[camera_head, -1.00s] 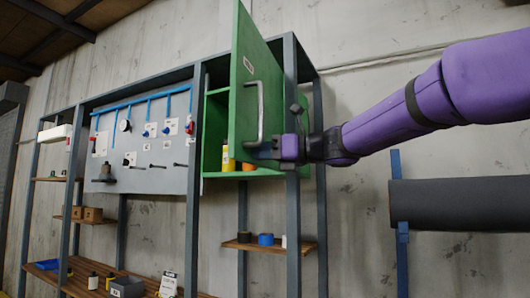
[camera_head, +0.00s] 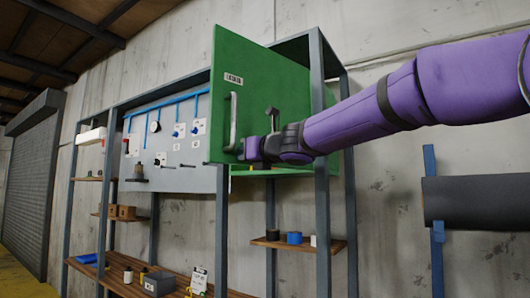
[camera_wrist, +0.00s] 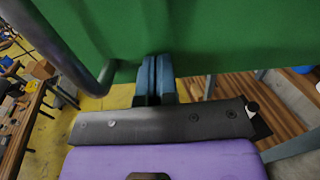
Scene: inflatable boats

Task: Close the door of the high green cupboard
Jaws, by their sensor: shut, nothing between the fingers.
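The high green cupboard (camera_head: 270,172) hangs in the shelving frame, mostly hidden behind its green door (camera_head: 275,85). The door stands ajar, with its outer face towards me and a grey bar handle (camera_head: 233,120) near its left edge. My gripper (camera_head: 248,150) is shut and empty at the lower part of the door, just right of the handle. In the wrist view the closed fingers (camera_wrist: 154,78) are at the green door face (camera_wrist: 200,35), near its lower edge. The handle (camera_wrist: 98,88) curves at the left there. I cannot tell whether the fingertips touch the door.
A grey upright post (camera_head: 319,200) stands beside the door, close to my arm. A grey tool panel (camera_head: 170,150) is at the left. A small wooden shelf (camera_head: 270,243) with a blue roll is below the cupboard. A dark horizontal roll (camera_head: 475,200) is at the right.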

